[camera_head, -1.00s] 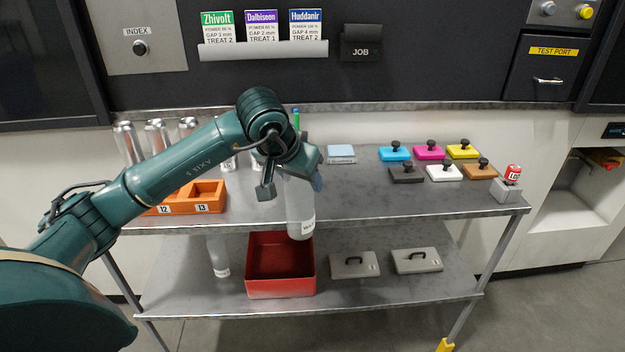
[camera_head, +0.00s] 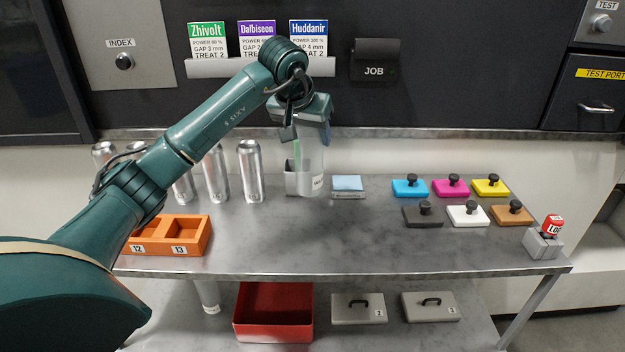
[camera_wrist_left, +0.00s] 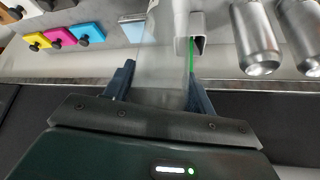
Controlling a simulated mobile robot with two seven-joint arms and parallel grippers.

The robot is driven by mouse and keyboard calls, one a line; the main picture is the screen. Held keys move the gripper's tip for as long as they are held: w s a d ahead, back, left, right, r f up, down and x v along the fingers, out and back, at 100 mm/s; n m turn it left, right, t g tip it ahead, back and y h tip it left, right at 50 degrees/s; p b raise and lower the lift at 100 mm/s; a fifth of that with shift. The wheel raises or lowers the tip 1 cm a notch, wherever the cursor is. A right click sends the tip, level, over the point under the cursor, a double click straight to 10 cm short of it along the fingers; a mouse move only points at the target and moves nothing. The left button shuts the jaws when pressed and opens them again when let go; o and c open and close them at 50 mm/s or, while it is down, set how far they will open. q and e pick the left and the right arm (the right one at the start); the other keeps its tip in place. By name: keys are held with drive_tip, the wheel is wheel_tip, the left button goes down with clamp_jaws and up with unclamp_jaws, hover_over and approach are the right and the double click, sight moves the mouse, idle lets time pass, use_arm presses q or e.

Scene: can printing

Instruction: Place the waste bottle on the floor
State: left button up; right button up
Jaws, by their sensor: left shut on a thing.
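My left gripper (camera_head: 308,130) is shut on a translucent bottle (camera_head: 311,178) with a white label near its lower end. The label's text is only partly readable. In the head view the bottle hangs upright, appearing in front of the table top's back part; its height above the table is hard to judge. In the left wrist view the bottle (camera_wrist_left: 163,55) lies between the two fingers of the left gripper (camera_wrist_left: 160,88). A patch of grey floor (camera_head: 575,330) shows at the bottom right. My right gripper is out of view.
Several silver cans (camera_head: 250,172) and an orange tray (camera_head: 205,238) stand left on the table (camera_head: 350,250). A grey holder (camera_head: 291,180) is beside the bottle. Colored blocks (camera_head: 410,188) sit right. The lower shelf bears a red bin (camera_head: 273,335), another bottle (camera_head: 208,296) and grey lidded plates (camera_head: 358,308).

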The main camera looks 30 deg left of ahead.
sight(308, 159)
use_arm(q)
wheel_tip(308, 159, down, 2)
drive_tip(key=shift+s+f, duration=0.15)
drive_tip(key=shift+f, duration=0.1)
drive_tip(key=shift+f+p, duration=0.3)
drive_tip(key=shift+f, duration=1.95)
drive_tip(key=shift+f, duration=0.2)
drive_tip(key=o, duration=1.2)
drive_tip(key=shift+o, duration=0.2)
drive_tip(key=shift+r, duration=0.1)
drive_tip(key=shift+s+r, duration=0.15)
drive_tip(key=shift+r, duration=0.4)
drive_tip(key=b+v, duration=0.1)
drive_tip(key=v, duration=1)
drive_tip(key=shift+s+d+f, duration=0.1)
